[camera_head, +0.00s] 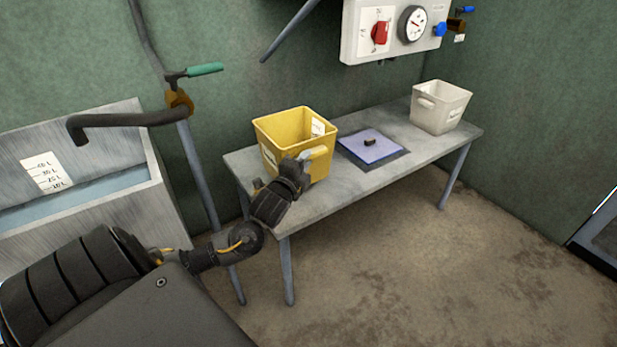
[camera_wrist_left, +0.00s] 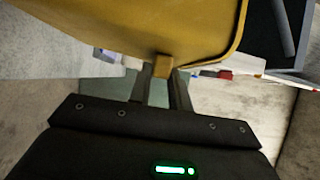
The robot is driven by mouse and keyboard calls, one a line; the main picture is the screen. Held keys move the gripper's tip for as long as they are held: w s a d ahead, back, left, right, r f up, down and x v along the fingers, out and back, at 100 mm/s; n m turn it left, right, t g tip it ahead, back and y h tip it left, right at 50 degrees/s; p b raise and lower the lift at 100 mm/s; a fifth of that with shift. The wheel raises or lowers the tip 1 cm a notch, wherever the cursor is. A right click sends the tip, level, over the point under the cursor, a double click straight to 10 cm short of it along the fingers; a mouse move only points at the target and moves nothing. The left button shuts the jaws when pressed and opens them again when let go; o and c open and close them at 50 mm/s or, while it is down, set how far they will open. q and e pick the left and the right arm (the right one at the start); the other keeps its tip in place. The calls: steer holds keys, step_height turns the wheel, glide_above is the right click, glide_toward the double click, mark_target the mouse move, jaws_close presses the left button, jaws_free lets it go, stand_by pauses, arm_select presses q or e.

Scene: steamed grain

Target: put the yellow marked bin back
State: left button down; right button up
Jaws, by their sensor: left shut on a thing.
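The yellow bin (camera_head: 287,133) stands upright at the left end of the grey table (camera_head: 357,191), or very close above it; I cannot tell whether its base touches. It has white labels on its sides. My left gripper (camera_head: 299,165) is at the bin's front side, shut on its handle. In the left wrist view the yellow bin (camera_wrist_left: 140,25) fills the top, and the fingers of my left gripper (camera_wrist_left: 161,78) close on a small yellow handle piece. The inside bottom of the bin is hidden. My right gripper is not in view.
A blue pad (camera_head: 372,152) with a small dark object on it lies mid-table. A white bin (camera_head: 440,106) stands at the right end. A metal tank (camera_head: 90,180) and a pipe with a green-handled valve (camera_head: 205,69) are at left. A gauge panel (camera_head: 392,28) hangs behind.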

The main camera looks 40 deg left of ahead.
arm_select(q)
steer(key=shift+w+a+f, duration=0.2)
steer(key=shift+w+f, duration=0.6)
steer(key=shift+f, duration=0.15)
step_height(320, 180, down, 2)
steer(key=shift+w+f+b, duration=0.15)
steer(key=shift+f+b, duration=0.05)
steer(key=shift+b, duration=0.35)
steer(key=shift+f, duration=0.45)
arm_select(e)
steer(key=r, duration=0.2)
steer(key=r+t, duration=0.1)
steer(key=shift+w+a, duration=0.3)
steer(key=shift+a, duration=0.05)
arm_select(q)
steer(key=shift+f, duration=0.15)
steer(key=c, duration=1.3)
jaws_free()
